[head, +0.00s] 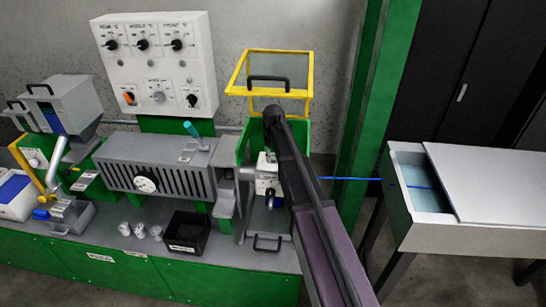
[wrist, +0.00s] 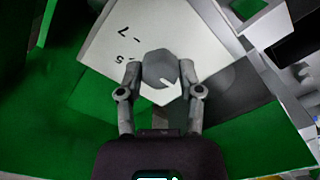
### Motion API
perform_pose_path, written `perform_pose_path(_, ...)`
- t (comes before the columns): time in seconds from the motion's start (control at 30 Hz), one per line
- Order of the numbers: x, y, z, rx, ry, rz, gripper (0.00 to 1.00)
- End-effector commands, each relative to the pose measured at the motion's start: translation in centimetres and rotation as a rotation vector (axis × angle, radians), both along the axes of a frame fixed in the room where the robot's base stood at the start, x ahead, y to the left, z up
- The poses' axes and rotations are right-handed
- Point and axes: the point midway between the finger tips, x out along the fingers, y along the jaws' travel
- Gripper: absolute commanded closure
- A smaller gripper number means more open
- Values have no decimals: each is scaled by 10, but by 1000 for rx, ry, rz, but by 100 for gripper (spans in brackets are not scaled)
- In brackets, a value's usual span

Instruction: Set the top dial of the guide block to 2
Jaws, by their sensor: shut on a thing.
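In the wrist view a grey faceted dial (wrist: 158,66) stands on a white face (wrist: 108,38) printed with a 5 and a 7. My gripper (wrist: 160,72) has one finger on each side of the dial and is shut on it. A short white mark on the dial points toward the lower right of the picture. Other numbers, including any 2, are not readable. In the head view the white guide block (head: 264,186) sits inside the green-framed station, partly behind my arm. The dial and my fingertips are hidden there.
A raised yellow-framed guard (head: 233,82) stands behind my arm. A blue cable (head: 345,179) runs from the station to the white trough (head: 400,214) on the right. A grey slotted barrel housing (head: 125,172) and a black bin (head: 187,228) are to the left.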

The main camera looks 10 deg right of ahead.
Motion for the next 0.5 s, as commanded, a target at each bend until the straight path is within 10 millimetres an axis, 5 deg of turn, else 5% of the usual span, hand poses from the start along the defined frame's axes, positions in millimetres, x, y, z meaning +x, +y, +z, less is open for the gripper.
perform_pose_path(0.27,-1,0,0,0,2,2,100)
perform_pose_path(0.3,-1,0,0,0,2,2,47)
perform_pose_path(0.4,-1,0,0,0,1,1,18)
perform_pose_path(0.5,-1,1,0,0,1,1,18)
